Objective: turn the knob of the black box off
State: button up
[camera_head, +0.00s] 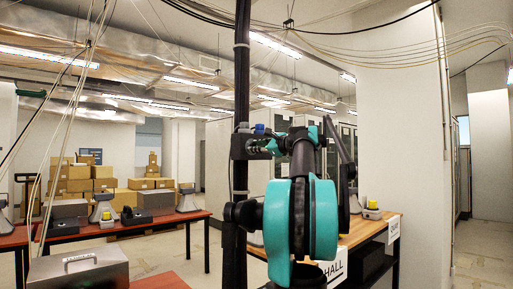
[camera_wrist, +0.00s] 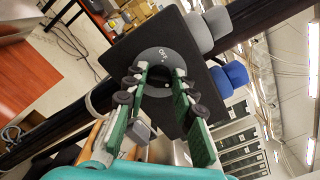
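A black box (camera_head: 252,146) is mounted on a black upright pole (camera_head: 242,60), with a blue and a grey fitting on its top. In the wrist view the face of the black box (camera_wrist: 120,58) fills the upper middle. It bears a grey round dial (camera_wrist: 163,53) with small white lettering at its upper edge. The dark knob (camera_wrist: 158,88) sits at the dial's centre, partly between my fingers. My gripper (camera_wrist: 160,73) is open, its two green-padded fingers over either side of the dial. In the head view my gripper (camera_head: 272,144) points left at the box. Contact with the knob is unclear.
Red-brown tables (camera_head: 120,228) with grey devices stand at the left, with stacked cardboard boxes (camera_head: 90,180) behind. A wooden table (camera_head: 370,229) with signs stands at the right behind my arm. Cables hang from the ceiling.

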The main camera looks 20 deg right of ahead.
grip_shut()
jog(key=n, duration=1.7)
jog(key=shift+f+n, duration=0.4)
dwell(0.3)
jog(key=o, duration=0.7)
grip_release()
jog(key=shift+c, duration=0.2)
